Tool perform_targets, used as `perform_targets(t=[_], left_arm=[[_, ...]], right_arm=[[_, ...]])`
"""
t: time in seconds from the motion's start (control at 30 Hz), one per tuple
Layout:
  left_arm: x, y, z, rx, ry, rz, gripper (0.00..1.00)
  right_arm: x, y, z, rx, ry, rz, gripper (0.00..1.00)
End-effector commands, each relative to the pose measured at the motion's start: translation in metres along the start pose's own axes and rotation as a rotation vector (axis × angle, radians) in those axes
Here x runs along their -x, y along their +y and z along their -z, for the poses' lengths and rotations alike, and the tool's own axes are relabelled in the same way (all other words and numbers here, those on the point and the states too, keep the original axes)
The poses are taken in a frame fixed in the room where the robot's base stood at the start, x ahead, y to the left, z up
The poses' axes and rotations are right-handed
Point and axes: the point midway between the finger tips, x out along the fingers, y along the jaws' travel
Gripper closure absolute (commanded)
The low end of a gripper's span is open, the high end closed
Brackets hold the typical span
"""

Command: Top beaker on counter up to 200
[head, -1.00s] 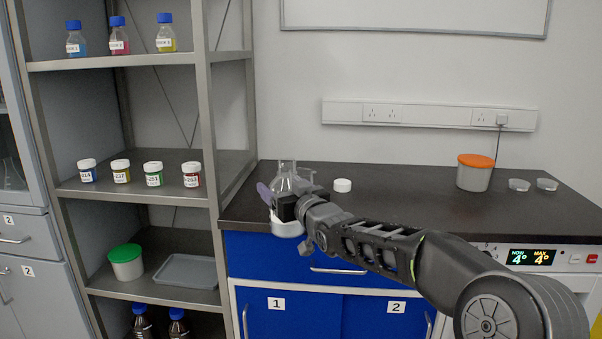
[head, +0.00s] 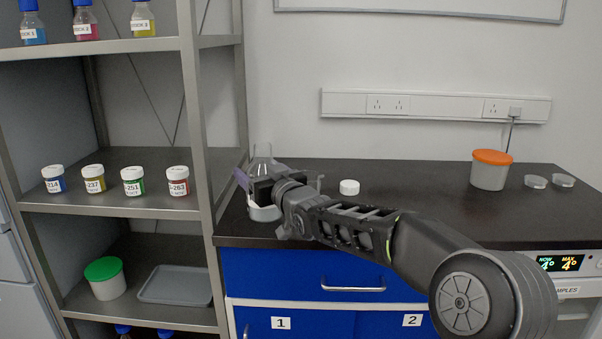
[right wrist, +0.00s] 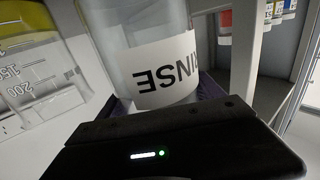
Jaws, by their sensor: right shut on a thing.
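My right gripper (head: 262,188) is shut on a clear vessel (head: 263,152) at the counter's left front edge. Its neck shows above the gripper and its pale lower part below. In the right wrist view this vessel (right wrist: 125,35) bears a white label reading RINSE, seen upside down. In the head view the beaker is hidden behind my gripper or too faint to tell. My left gripper is not in view.
A white cap (head: 349,187) lies on the dark counter (head: 420,195). An orange-lidded tub (head: 490,172) and two small clear dishes (head: 536,181) are at the right. A shelf (head: 130,195) with several labelled jars stands close to the left. The counter's middle is clear.

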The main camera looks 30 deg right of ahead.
Motion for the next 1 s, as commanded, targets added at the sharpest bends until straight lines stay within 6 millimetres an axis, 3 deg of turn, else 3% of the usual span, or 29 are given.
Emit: perform_targets(t=[0.47,1.0], left_arm=[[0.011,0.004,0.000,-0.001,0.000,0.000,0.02],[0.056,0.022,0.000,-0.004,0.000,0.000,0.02]], right_arm=[[0.000,0.002,0.009,-0.056,0.009,-0.003,0.96],[0.001,0.010,0.029,-0.322,0.025,-0.003,0.96]])
